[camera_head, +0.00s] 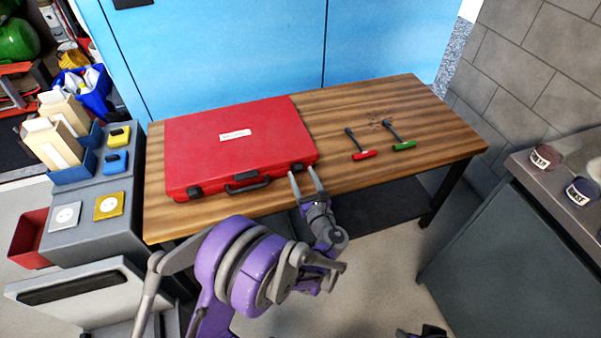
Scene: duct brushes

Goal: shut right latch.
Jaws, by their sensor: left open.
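A red case (225,150) with a white label lies closed on the wooden table, its handle (247,183) facing me. Its left latch (194,192) is a small dark piece on the front edge. Its right latch (297,167) is on the front edge by my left gripper (301,172), partly covered by the fingers; whether it is up or down is too small to tell. My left gripper is open, its two fingers pointing at the case's front right corner, with nothing seen between them. A dark part at the bottom edge may be my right gripper (424,332), mostly cut off.
Two brushes, one red-handled (363,154) and one green-handled (403,145), lie on the table (440,150) right of the case. A grey unit (110,190) with boxes stands at the left. A dark cabinet (510,240) stands at the right.

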